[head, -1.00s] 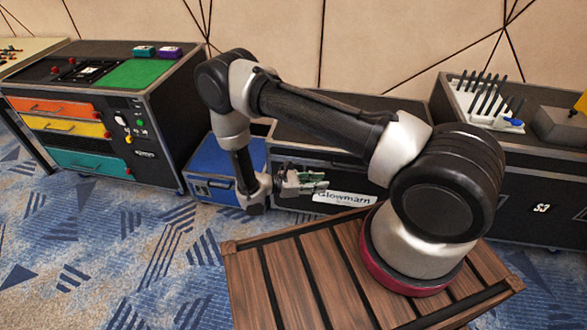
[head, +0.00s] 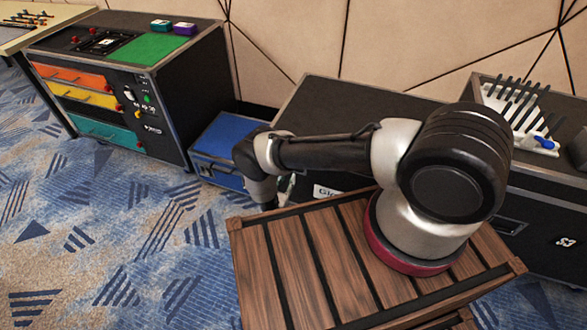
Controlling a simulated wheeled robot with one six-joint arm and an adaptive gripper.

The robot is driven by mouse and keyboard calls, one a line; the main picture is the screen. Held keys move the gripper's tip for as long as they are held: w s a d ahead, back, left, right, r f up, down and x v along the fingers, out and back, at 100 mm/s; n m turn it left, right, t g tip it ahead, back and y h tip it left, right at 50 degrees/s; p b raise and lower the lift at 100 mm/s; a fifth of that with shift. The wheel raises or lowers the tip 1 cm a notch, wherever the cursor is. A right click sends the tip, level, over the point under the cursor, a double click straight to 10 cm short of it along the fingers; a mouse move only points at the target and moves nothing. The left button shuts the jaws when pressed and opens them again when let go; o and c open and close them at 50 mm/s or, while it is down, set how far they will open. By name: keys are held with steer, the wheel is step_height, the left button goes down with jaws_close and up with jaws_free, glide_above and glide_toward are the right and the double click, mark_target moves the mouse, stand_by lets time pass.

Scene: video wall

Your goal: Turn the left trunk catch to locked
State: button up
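My gripper (head: 286,188) is almost wholly hidden behind my forearm and wrist; only a small sliver shows, low by the left part of the trunk's front. I cannot tell whether it touches anything or is open or shut.
A blue case (head: 225,135) stands left of the trunk, close to my wrist. Further left is a black cabinet (head: 170,95) with coloured drawers. At right is a dark case (head: 535,205) with a tool rack (head: 520,100) on top. The carpet at left is clear.

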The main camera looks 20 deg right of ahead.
steer(key=x, duration=0.6)
steer(key=shift+w+d, duration=0.25)
steer(key=shift+w, duration=0.05)
jaws_close()
